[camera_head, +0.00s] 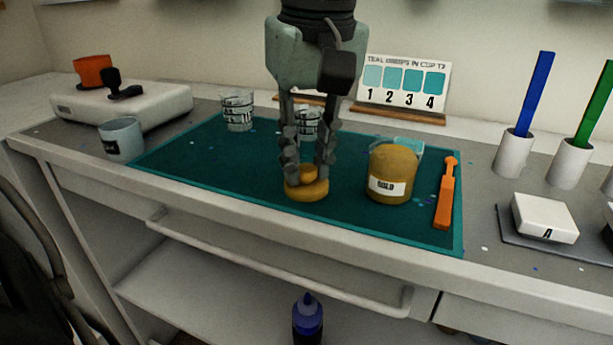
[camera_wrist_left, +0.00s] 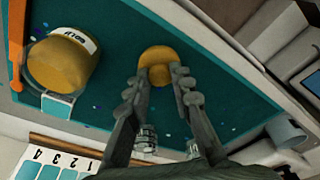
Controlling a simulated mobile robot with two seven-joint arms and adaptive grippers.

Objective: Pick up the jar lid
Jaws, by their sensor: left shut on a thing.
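The jar lid (camera_head: 306,190) is a round, mustard-yellow disc with a raised knob, low at the teal mat (camera_head: 230,175). My left gripper (camera_head: 308,175) points straight down with its fingers shut around the lid's knob. In the left wrist view the lid (camera_wrist_left: 154,57) shows between the fingertips of my left gripper (camera_wrist_left: 157,76). I cannot tell whether the lid touches the mat. The gold jar (camera_head: 392,175), with a white label, stands on the mat to the right of the lid. My right gripper is not in view.
An orange stick tool (camera_head: 446,195) lies right of the jar. Clear marked cups (camera_head: 238,110) stand at the mat's back. A grey cup (camera_head: 121,139) and a white scale (camera_head: 130,105) are at left. White holders (camera_head: 513,153) and a white box (camera_head: 544,218) are at right.

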